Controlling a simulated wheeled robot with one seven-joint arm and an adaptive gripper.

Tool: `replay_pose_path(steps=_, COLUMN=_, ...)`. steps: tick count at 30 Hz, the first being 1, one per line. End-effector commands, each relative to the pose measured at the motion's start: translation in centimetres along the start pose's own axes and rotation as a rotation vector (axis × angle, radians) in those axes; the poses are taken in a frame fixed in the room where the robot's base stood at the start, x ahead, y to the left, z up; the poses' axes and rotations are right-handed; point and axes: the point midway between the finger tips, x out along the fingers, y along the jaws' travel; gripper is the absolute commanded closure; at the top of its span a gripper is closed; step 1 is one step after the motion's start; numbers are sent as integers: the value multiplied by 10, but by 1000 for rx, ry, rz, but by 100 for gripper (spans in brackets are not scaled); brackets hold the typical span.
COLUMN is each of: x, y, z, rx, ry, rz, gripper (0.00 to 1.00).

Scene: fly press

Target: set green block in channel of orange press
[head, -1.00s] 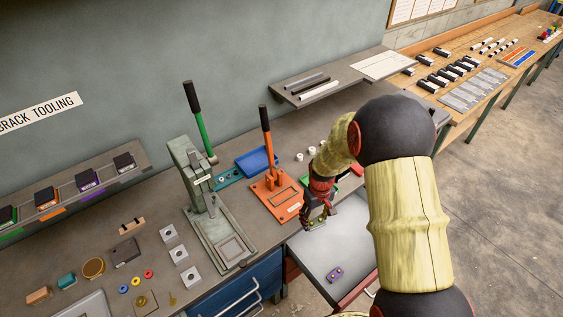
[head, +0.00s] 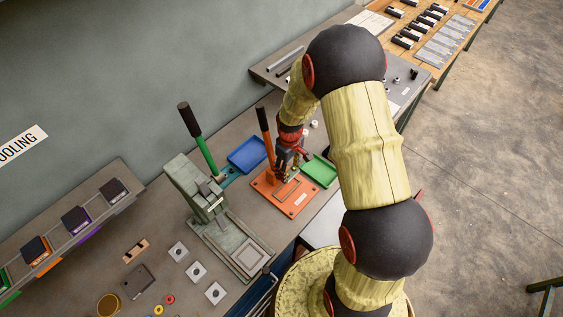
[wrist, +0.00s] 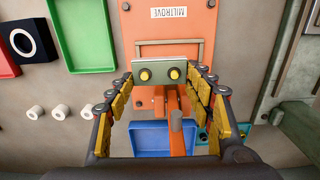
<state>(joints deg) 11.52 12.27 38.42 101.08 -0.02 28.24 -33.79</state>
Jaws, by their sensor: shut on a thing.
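The orange press (head: 299,203) stands on the bench, its upright lever (head: 264,128) tipped with black. In the wrist view its orange base (wrist: 165,25) carries a white MILTROVE label and a rectangular channel frame (wrist: 202,50). My gripper (wrist: 160,80) is shut on the green block (wrist: 160,86), a grey-green piece with two brass round studs facing the camera. The block is over the press base, at the near end of the channel frame; I cannot tell whether it touches the base. In the head view my gripper (head: 284,177) is over the base, and the block is too small to make out.
A green tray (head: 320,172) lies right of the press and a blue tray (head: 247,154) behind it. A grey-green press (head: 222,225) with a green lever stands to the left. White cylinders (wrist: 60,114) stand on the bench near the green tray.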

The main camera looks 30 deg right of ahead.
Motion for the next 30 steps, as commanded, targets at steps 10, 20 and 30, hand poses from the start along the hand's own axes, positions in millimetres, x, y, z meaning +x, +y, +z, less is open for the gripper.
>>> replay_pose_path(steps=10, x=21, y=0, z=0, rx=0, ry=-1, rz=-1, gripper=75)
replay_pose_path(steps=20, x=52, y=0, z=0, rx=0, ry=-1, rz=-1, gripper=75)
replay_pose_path(steps=30, x=68, y=0, z=0, rx=0, ry=0, rz=0, gripper=75)
